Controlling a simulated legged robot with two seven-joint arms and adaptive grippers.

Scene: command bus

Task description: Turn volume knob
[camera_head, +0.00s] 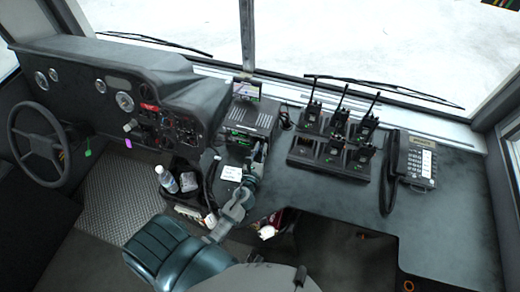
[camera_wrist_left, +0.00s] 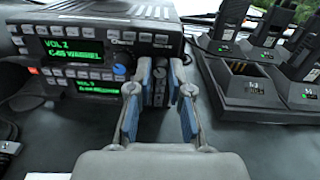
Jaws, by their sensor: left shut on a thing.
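A dark radio unit (camera_head: 250,118) stands at the centre of the dashboard in the head view. In the left wrist view its upper display (camera_wrist_left: 75,50) glows green and reads "VOL 2". A second green display (camera_wrist_left: 97,86) sits below, with a blue knob (camera_wrist_left: 119,72) to its upper right, left of my fingers. My left gripper (camera_head: 259,154) reaches the right part of the radio's front. In the left wrist view my left gripper (camera_wrist_left: 161,67) has blue-padded fingers around a small knob-like part, mostly hidden between the fingertips. My right gripper is not in view.
Several handheld radios stand in a charger (camera_head: 312,160) right of the radio unit, close beside my left fingers. A desk phone (camera_head: 416,160) is further right. A steering wheel (camera_head: 38,145) is at left. A bottle (camera_head: 166,179) stands in a bin left of my arm.

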